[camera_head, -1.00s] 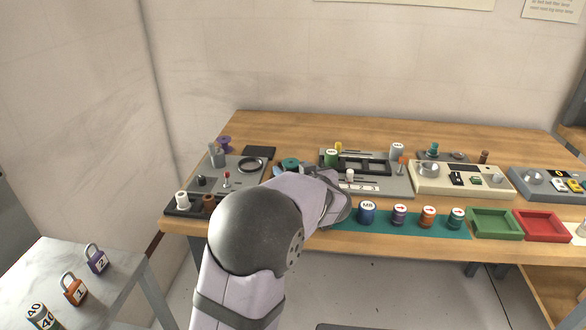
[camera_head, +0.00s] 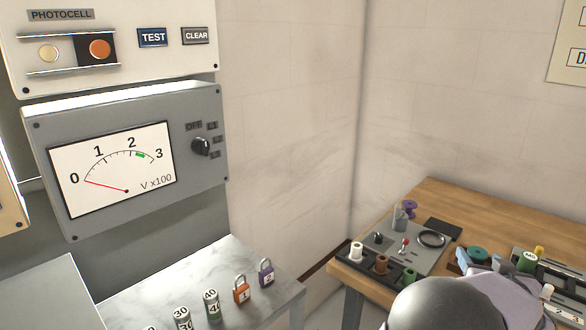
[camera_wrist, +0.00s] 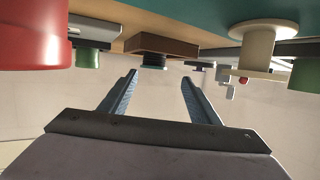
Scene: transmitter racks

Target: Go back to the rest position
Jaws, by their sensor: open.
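My gripper (camera_wrist: 158,80) shows in the wrist view with its two fingers apart and nothing held between them. A brown block (camera_wrist: 160,46) with a dark round part under it lies beyond the fingertips. A large red cylinder (camera_wrist: 32,35) is close at the upper left, and a cream spool (camera_wrist: 263,42) is at the upper right. In the head view my arm (camera_head: 450,305) reaches in at the lower right over the wooden bench (camera_head: 480,205).
A dark strip (camera_head: 341,258) at the bench's left end carries white, brown and green spools. Orange (camera_head: 242,294) and purple (camera_head: 265,276) padlocks stand on a pale side table (camera_head: 215,262). A grey meter panel (camera_head: 190,100) is at the left. Bare floor lies between the tables.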

